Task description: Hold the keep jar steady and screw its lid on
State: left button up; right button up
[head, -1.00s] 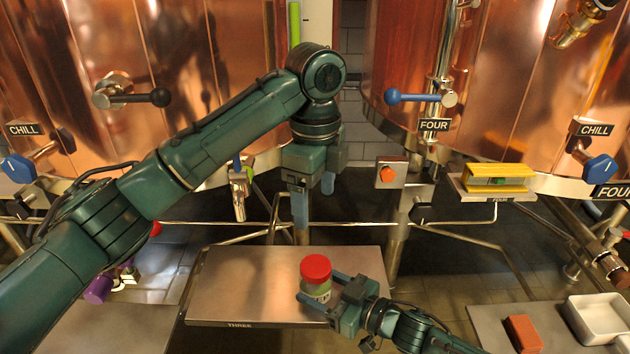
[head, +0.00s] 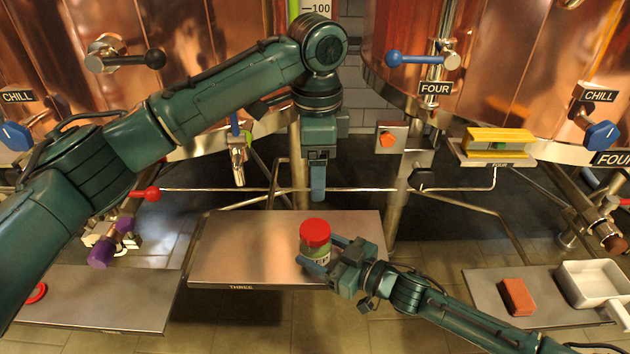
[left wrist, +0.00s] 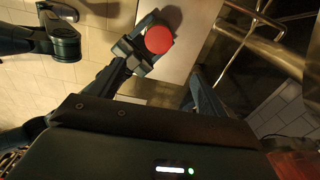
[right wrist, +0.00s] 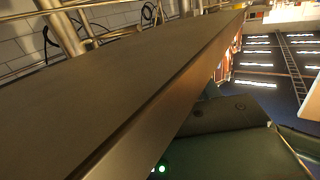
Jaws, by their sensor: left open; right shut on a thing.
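The keep jar (head: 318,258) is a small upright jar with a pale and green label, above the front right part of the THREE table (head: 230,250). Its red lid (head: 315,231) sits on top; I cannot tell how tightly. The lid also shows from above in the left wrist view (left wrist: 159,39). My right gripper (head: 318,264) is shut on the jar, reaching in from the right. My left gripper (head: 318,190) points down, open and empty, above and behind the lid, apart from it. The right wrist view does not show the jar.
A right table holds a red-brown block (head: 517,296) and a white pan (head: 597,284). A left table (head: 110,305) holds a red ring (head: 38,292). Copper tanks, a red lever (head: 150,193) and pipes stand behind. The THREE table's left half is clear.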

aim_at(315, 229)
pick_arm(q)
notch_tip(315, 229, down, 5)
jog(key=n, duration=0.6)
jog(key=shift+s+a+f, duration=0.1)
jog(key=shift+f, duration=4.35)
jog(key=shift+c, duration=0.4)
jog(key=c, duration=1)
jog(key=shift+m, duration=1.2)
jog(key=shift+c, duration=0.2)
jog(key=o, duration=1.1)
